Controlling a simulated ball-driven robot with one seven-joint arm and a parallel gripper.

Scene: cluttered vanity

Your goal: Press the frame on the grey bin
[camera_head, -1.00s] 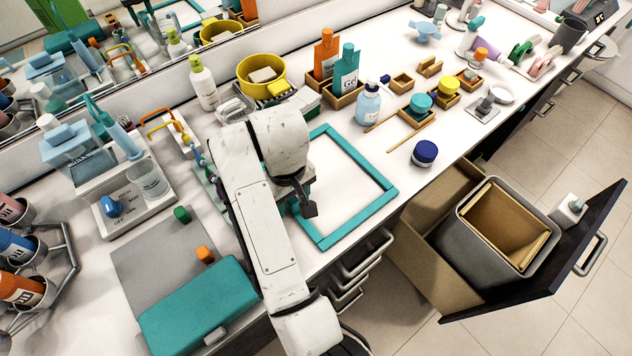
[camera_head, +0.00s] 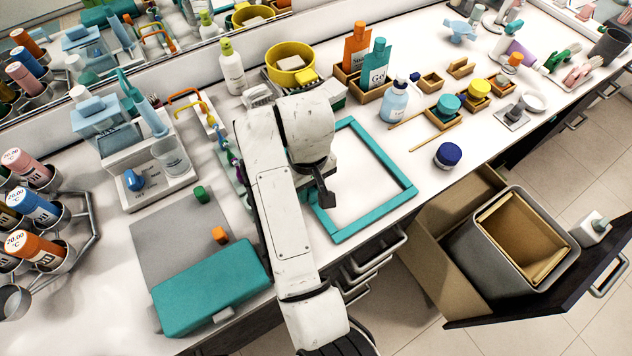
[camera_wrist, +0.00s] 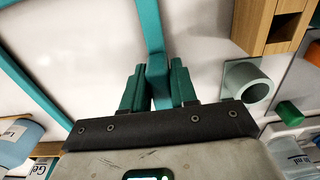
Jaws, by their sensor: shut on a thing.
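A flat teal square frame (camera_head: 385,160) is over the white counter, its left side partly hidden by my arm. I cannot tell whether it touches the counter. In the wrist view, my gripper (camera_wrist: 157,72) is shut on one bar of the frame (camera_wrist: 150,28), with a teal finger on each side. In the head view the fingertips are hidden behind my wrist. The grey bin (camera_head: 488,264) stands at the lower right in a pulled-out drawer, open at the top with a tan inside. The frame is left of the bin, apart from it.
A dark blue jar (camera_head: 447,155) and a light blue bottle (camera_head: 395,102) stand right of the frame. A yellow bowl (camera_head: 291,63) and bottles are behind it. A teal case (camera_head: 210,288) lies at front left. A white dispenser (camera_head: 591,229) is at the drawer front (camera_head: 560,300).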

